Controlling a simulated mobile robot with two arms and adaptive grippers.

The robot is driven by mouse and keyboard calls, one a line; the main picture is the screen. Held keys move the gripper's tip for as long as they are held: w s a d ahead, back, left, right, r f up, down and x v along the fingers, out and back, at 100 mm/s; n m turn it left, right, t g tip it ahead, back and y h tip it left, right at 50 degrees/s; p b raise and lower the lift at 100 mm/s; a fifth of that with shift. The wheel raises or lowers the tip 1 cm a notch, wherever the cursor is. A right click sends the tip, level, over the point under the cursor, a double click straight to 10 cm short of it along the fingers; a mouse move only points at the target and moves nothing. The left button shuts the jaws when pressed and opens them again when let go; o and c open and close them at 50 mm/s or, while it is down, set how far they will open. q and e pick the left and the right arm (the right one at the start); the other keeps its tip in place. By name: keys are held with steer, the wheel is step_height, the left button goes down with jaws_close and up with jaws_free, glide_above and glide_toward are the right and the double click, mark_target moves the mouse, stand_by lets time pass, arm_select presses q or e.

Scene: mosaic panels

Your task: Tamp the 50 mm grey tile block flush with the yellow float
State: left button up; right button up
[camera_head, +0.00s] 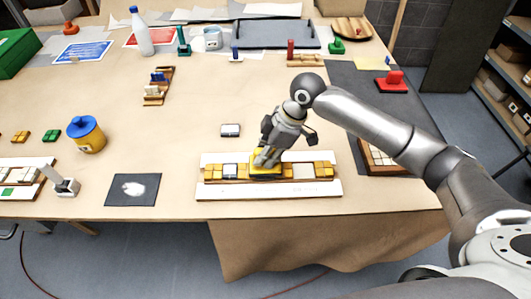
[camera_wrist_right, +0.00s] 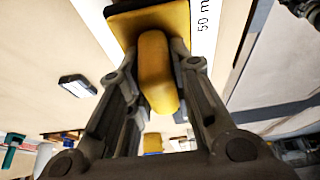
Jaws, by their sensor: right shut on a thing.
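My right gripper (camera_head: 264,160) is shut on the handle of the yellow float (camera_head: 267,168). In the right wrist view the float's rounded handle (camera_wrist_right: 158,75) sits between the fingers, with its flat yellow plate (camera_wrist_right: 190,20) beyond. The float is over the middle of the tile row in the white-edged panel (camera_head: 270,191). One grey tile block (camera_head: 230,171) sits in the row just left of the float. What is under the float is hidden. My left gripper is not in view.
A wooden tray (camera_head: 376,157) is right of the panel, partly behind my arm.

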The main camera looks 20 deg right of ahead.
steer(key=shift+f, duration=0.65)
stand_by(0.4)
steer(key=shift+s+f+p, duration=0.25)
steer(key=shift+f+p, duration=0.1)
steer(key=shift+p, duration=0.3)
stand_by(3.0)
steer(key=shift+r, duration=0.1)
stand_by(0.4)
steer(key=shift+w+r+p, duration=0.15)
steer(key=shift+r+p, duration=0.7)
steer(key=shift+p, duration=0.25)
step_height(320, 180, up, 6)
steer(key=p, duration=0.5)
steer(key=shift+w+f+p, duration=0.1)
steer(key=shift+f+p, duration=0.05)
steer(key=shift+p, duration=0.2)
steer(key=shift+f, duration=0.1)
